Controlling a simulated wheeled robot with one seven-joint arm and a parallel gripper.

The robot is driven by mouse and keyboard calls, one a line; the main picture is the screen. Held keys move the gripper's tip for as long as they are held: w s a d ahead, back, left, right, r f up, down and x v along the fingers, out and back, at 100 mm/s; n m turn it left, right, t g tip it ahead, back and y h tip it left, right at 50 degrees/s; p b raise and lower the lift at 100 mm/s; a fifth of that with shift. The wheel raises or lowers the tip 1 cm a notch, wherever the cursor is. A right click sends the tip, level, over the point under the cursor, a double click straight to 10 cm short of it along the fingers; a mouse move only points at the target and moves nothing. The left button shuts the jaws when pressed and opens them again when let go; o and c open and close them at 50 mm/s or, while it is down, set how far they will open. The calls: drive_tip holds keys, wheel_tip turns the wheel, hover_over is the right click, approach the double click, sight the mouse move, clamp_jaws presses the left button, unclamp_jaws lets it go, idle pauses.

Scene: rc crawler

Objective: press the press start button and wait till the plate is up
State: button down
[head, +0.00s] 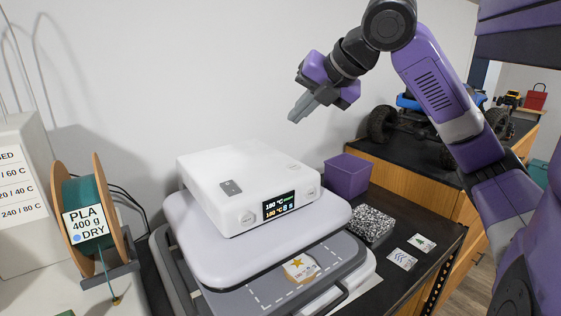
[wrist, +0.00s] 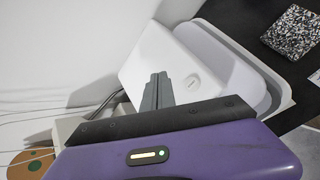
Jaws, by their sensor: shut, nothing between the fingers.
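A heat press with a white control box (head: 215,165) stands on the dark bench. Its display (head: 279,205) shows two temperature lines and a seconds figure; small buttons sit on the front face beside it. I cannot tell the gap between the plates. My gripper (head: 293,119) is shut and empty, above and behind the box; the wrist view shows its fingers (wrist: 158,80) over the white box (wrist: 150,50).
A purple bin (head: 346,177) and a speckled block (head: 367,224) stand right of the press, with two small cards (head: 402,259) nearby. A filament spool (head: 88,220) stands at left. An RC crawler (head: 400,118) sits at the back right.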

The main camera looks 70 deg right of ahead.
sight(297, 168)
drive_tip(key=shift+w, duration=0.1)
drive_tip(key=shift+d, duration=0.1)
wheel_tip(297, 168, down, 9)
drive_tip(key=b, duration=0.7)
drive_tip(key=shift+r, duration=0.15)
idle(2.0)
drive_tip(key=shift+f, duration=0.4)
